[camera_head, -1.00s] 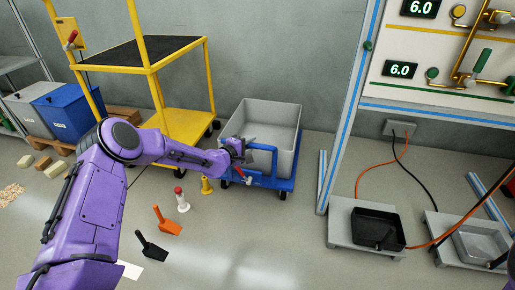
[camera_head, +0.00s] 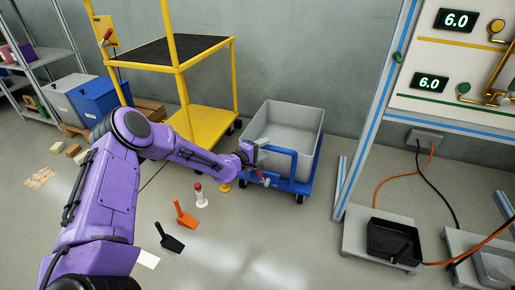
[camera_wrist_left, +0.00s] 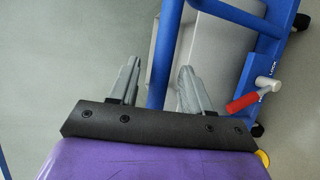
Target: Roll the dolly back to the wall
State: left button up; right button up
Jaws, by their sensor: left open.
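The blue dolly (camera_head: 258,184) carries a grey bin (camera_head: 284,129) and stands close to the back wall (camera_head: 330,60), right of the yellow cart. My left gripper (camera_head: 256,155) is at the dolly's blue handle, at its front left. In the left wrist view, the blue handle post (camera_wrist_left: 163,60) runs between the two grey fingers of my left gripper (camera_wrist_left: 155,80), which stand apart on either side of it. A red lever with a white end (camera_wrist_left: 252,97) sits on the dolly beside a LOCK label. My right gripper is not in view.
A yellow cart (camera_head: 183,75) stands left of the dolly. A test rig frame (camera_head: 375,100) stands to its right. A red-topped white post (camera_head: 200,196), an orange scoop (camera_head: 184,215) and a black scoop (camera_head: 169,239) are on the floor in front.

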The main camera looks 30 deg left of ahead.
pick_arm(q)
jog(key=p+v, duration=0.2)
jog(key=v, duration=0.4)
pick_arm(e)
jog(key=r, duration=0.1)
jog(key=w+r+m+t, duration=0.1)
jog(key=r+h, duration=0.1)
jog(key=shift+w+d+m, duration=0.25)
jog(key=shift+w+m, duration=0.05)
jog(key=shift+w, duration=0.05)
pick_arm(q)
jog(key=shift+r, duration=0.1)
